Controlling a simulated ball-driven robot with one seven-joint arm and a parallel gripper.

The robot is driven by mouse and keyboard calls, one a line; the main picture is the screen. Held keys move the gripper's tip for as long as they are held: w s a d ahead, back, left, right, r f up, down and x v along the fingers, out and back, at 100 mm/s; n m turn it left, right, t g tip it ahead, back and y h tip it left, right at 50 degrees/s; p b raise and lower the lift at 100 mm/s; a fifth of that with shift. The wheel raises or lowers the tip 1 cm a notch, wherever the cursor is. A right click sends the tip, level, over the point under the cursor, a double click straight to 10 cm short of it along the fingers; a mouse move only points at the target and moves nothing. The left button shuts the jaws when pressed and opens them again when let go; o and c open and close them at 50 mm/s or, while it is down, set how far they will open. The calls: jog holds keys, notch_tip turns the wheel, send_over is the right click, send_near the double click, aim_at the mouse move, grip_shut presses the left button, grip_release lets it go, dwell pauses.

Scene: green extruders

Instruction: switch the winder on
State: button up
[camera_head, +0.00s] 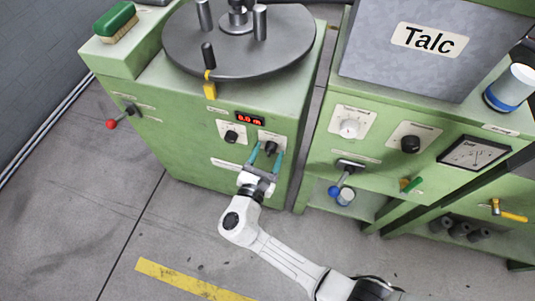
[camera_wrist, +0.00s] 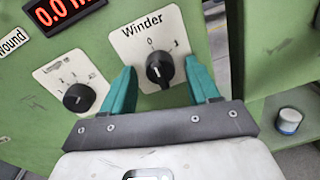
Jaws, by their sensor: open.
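The winder switch (camera_wrist: 159,68) is a black rotary knob on a white plate (camera_wrist: 141,35) labelled "Winder", with 0 and 1 marks above the knob. Its white pointer line is hard to read exactly. In the head view the knob (camera_head: 270,147) is on the green cabinet's front, below and right of the red display. My gripper (camera_wrist: 163,84) is open, its teal fingers on either side of the knob. It also shows in the head view (camera_head: 265,160), reaching up to the panel. I cannot tell whether a finger touches the knob.
A second black knob (camera_wrist: 78,97) sits left of the winder plate, below the red display (camera_head: 250,118). A round turntable (camera_head: 285,50) tops the cabinet. A red-balled lever (camera_head: 112,124) is at the left. Another green machine with a "Talc" hopper (camera_head: 400,70) stands right.

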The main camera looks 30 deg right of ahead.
jog(key=shift+d, duration=0.1)
jog(key=shift+c, duration=0.4)
jog(key=c, duration=1)
jog(key=shift+o, duration=0.2)
jog(key=m+b, duration=0.3)
jog(key=m, duration=0.2)
jog(key=shift+f+m+b, duration=0.15)
jog(key=shift+m+b, duration=0.15)
jog(key=shift+b, duration=0.1)
jog(key=m+b, duration=0.3)
jog(key=m, duration=0.1)
jog(key=shift+m+y, duration=0.3)
jog(key=shift+m+b, duration=0.65)
jog(key=shift+m, duration=0.05)
jog(key=shift+r, duration=0.2)
